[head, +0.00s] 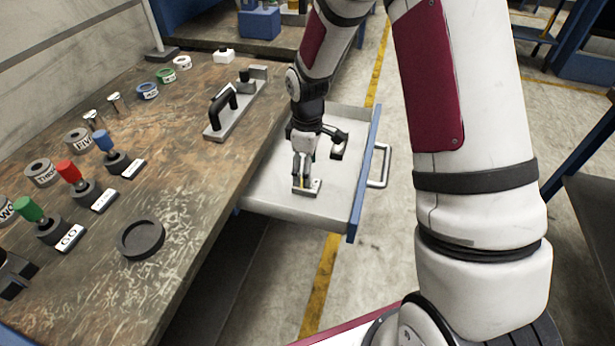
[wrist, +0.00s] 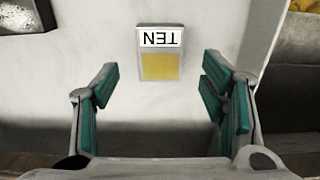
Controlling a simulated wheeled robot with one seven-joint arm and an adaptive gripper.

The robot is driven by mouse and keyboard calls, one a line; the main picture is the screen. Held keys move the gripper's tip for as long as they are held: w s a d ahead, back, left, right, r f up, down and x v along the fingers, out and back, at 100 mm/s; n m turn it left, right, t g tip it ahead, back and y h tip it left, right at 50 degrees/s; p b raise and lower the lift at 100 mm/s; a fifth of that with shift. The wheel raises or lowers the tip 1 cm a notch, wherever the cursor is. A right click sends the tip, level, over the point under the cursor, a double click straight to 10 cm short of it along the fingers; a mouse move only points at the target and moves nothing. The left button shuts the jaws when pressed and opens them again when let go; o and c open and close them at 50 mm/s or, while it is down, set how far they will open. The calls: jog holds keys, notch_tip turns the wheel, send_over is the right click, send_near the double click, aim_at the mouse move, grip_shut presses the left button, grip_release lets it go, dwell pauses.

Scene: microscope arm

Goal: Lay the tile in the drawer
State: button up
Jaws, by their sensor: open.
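The tile (wrist: 160,66) has a white label reading TEN, upside down in the wrist view, and a yellow square. It appears to lie flat on the pale floor of the open drawer (head: 270,206). In the head view the tile (head: 314,189) is partly hidden by a finger. My gripper (head: 320,166) points down inside the drawer with its fingers spread wide. In the wrist view the open fingers (wrist: 158,88) stand left and right, with the tile beyond the gap, apart from both. Nothing is held.
The drawer has a blue front (head: 364,175) and a metal handle (head: 380,166). The worktop (head: 180,200) at left carries a black ring (head: 140,238), several coloured knobs with labels, grey rings and a black handle on a plate (head: 224,108). Most of the drawer floor is clear.

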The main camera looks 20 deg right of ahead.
jog(key=s+r+m, duration=0.1)
jog(key=s+r, duration=0.2)
jog(key=r, duration=0.6)
jog(key=s+r+m, duration=0.2)
jog(key=s+r, duration=0.2)
jog(key=r, duration=0.5)
jog(key=s+r+m+t, duration=0.1)
jog(key=s+r+m, duration=0.3)
jog(key=s, duration=0.8)
jog(key=s+r+m+t, duration=0.1)
jog(key=s+r+m, duration=0.2)
jog(key=s, duration=1)
jog(key=shift+s+r+m+p, duration=0.15)
jog(key=shift+r+m+p, duration=0.2)
jog(key=shift+r, duration=0.45)
